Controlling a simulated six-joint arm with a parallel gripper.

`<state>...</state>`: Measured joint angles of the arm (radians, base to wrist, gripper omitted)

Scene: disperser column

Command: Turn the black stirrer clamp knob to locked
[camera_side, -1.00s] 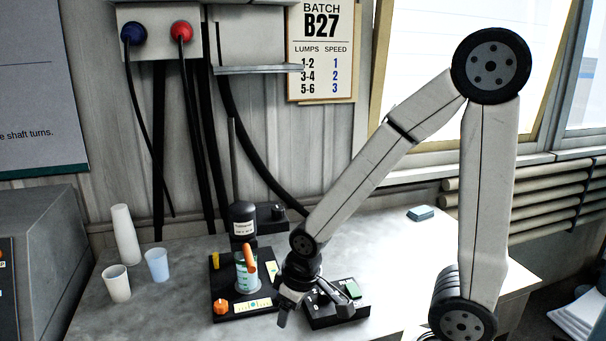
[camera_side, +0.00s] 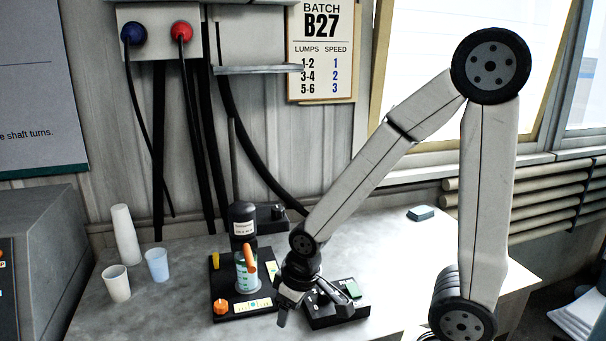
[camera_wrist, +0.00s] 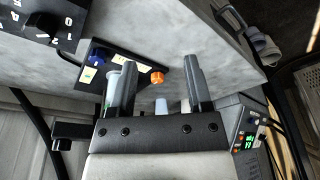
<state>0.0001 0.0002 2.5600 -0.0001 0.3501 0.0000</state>
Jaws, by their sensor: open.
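The disperser stands on a black base plate (camera_side: 222,307), with a dark, labelled motor head (camera_side: 242,213) above a beaker (camera_side: 246,272) of green content. A black block with a small round knob (camera_side: 278,211) sits behind the head to the right; it appears to be the stirrer clamp knob, and its setting is too small to read. My gripper (camera_side: 285,312) is right of the base plate, pointing down, in front of and below this knob and apart from it. In the wrist view both fingers (camera_wrist: 158,88) are spread with nothing between them.
A black control box (camera_side: 335,312) with a green button is right beside my gripper; its dial (camera_wrist: 45,24) shows in the wrist view. The base plate has an orange knob (camera_side: 221,307) and an orange-handled tool leans at the beaker. Cups (camera_side: 157,265) stand left; the right bench is mostly clear.

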